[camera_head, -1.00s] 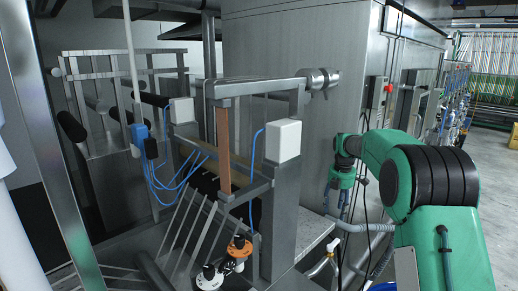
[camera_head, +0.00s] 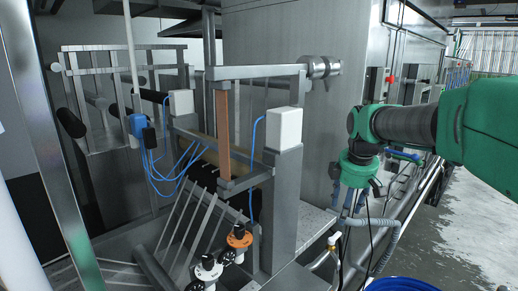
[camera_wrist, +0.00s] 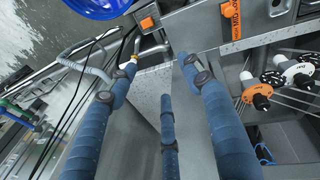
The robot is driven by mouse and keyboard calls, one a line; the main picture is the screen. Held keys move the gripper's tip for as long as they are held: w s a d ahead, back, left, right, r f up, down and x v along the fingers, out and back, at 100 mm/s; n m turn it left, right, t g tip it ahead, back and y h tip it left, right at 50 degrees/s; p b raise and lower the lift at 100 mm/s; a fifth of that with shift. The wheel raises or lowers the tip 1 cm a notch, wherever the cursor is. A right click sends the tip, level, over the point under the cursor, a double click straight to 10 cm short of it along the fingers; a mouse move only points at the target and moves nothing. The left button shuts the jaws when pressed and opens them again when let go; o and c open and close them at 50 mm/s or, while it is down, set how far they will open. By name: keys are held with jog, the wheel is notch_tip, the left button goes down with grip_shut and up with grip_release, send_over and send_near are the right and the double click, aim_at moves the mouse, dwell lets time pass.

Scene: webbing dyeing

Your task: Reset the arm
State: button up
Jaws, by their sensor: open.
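My green and black arm reaches in from the right edge in the head view, and its wrist points down in front of the big steel cabinet (camera_head: 270,60). My gripper (camera_head: 350,202) hangs below the green wrist, right of the white box on the steel post. In the wrist view its blue-wrapped fingers (camera_wrist: 160,72) are spread apart. Nothing is held between them. They are above a speckled grey ledge (camera_wrist: 152,88) and a steel surface. In the head view the fingers are small and partly lost among cables.
A steel frame with a brown webbing strip (camera_head: 222,130) and a white box (camera_head: 284,129) stands left of my gripper. Orange (camera_head: 239,238) and white valve-like fittings are below it. A grey hose (camera_head: 388,238) and a blue drum (camera_head: 400,285) are near the gripper. Open floor lies at right.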

jog(key=s+a+f+m+t+b, duration=0.1)
jog(key=s+f+m+b, duration=0.1)
jog(key=s, duration=0.9)
jog(key=s+a+f+m+b, duration=0.1)
jog(key=s+f+m, duration=0.4)
jog(key=s, duration=0.6)
jog(key=s+a+f+m+t+b, duration=0.1)
jog(key=s+f+m, duration=0.3)
jog(key=s, duration=0.7)
jog(key=shift+s+a+m+t+b, duration=0.35)
jog(key=shift+a+m+b, duration=0.35)
jog(key=shift+m+b, duration=0.15)
